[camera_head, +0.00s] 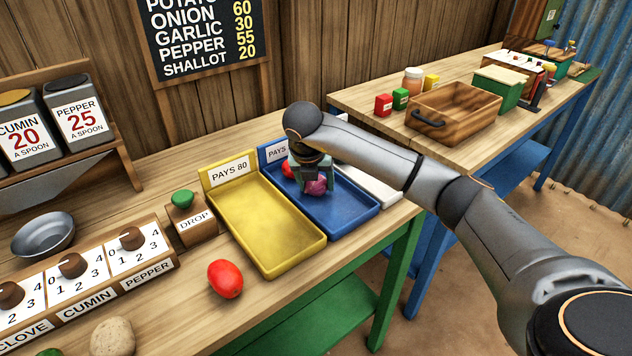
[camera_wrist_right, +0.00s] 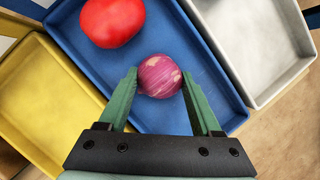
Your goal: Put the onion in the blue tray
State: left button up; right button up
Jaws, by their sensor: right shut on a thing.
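The purple-red onion (camera_wrist_right: 159,76) is between the green fingers of my right gripper (camera_wrist_right: 160,90) in the wrist view, over the blue tray (camera_wrist_right: 196,30). In the head view the onion (camera_head: 316,187) shows below the right gripper (camera_head: 314,178), within the outline of the blue tray (camera_head: 340,222). The gripper is shut on it. I cannot tell whether the onion touches the tray floor. A red tomato (camera_wrist_right: 112,22) lies in the blue tray beside the onion, partly hidden by my gripper in the head view. My left gripper is not in view.
A yellow tray (camera_head: 262,222) labelled PAYS 80 stands left of the blue tray, and a white tray (camera_wrist_right: 262,45) stands right of it. Another red tomato (camera_head: 225,279) and a potato (camera_head: 113,337) lie on the counter. A wooden crate (camera_head: 454,115) stands on the far table.

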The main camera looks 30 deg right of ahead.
jog(key=o, duration=1.4)
jog(key=p+v, duration=0.1)
jog(key=v, duration=1.1)
